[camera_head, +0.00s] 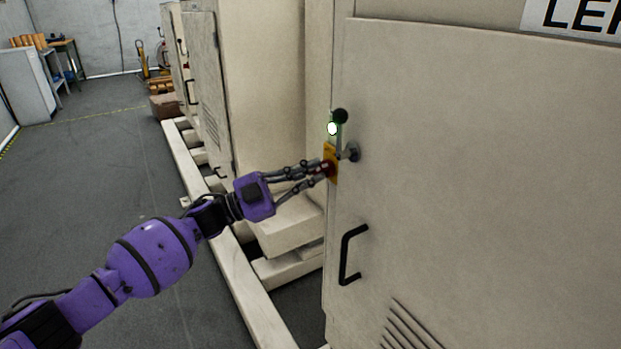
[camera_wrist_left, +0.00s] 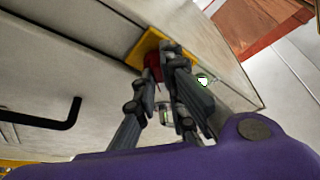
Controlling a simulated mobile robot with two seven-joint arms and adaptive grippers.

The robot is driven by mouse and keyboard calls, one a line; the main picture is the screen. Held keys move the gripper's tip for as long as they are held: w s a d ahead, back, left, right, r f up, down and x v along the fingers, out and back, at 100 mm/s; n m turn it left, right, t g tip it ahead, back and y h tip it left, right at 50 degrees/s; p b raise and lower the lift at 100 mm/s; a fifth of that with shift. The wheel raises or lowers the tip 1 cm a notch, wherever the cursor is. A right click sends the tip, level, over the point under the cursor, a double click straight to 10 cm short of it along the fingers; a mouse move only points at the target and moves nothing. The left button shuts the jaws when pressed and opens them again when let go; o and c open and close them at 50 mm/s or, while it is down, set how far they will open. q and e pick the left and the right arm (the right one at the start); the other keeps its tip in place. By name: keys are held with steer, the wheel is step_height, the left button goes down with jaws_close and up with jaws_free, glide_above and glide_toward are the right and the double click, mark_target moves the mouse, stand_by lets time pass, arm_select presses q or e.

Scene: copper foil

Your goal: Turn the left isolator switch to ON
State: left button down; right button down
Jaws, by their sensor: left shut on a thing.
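The left isolator switch is on the narrow side face of the large cream cabinet (camera_head: 480,180). It has a yellow plate (camera_head: 331,150) and a red handle (camera_head: 328,169); the red handle also shows in the left wrist view (camera_wrist_left: 153,66). My left gripper (camera_head: 322,168) reaches in from the left and its fingers are shut on the red handle. The fingers cover part of the handle, so its exact angle is hard to tell. A lit green-white lamp (camera_head: 332,128) shines just above the plate. My right gripper is not in view.
A dark-knobbed lever (camera_head: 341,117) and a grey latch (camera_head: 351,152) sit close to the switch. A black door handle (camera_head: 350,254) sticks out below. Cream blocks (camera_head: 288,226) stand under my gripper. Open grey floor (camera_head: 95,190) lies at the left.

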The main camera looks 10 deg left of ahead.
arm_select(q)
steer(key=shift+r+m+g, duration=0.2)
steer(key=shift+m+g, duration=0.1)
steer(key=shift+m, duration=0.6)
steer(key=c, duration=1.9)
jaws_free()
steer(key=shift+o, duration=0.4)
steer(key=shift+f, duration=0.1)
steer(key=shift+s+a+f, duration=0.1)
steer(key=shift+a+f, duration=0.05)
steer(key=shift+a, duration=0.15)
steer(key=v, duration=1.1)
steer(key=shift+a, duration=0.15)
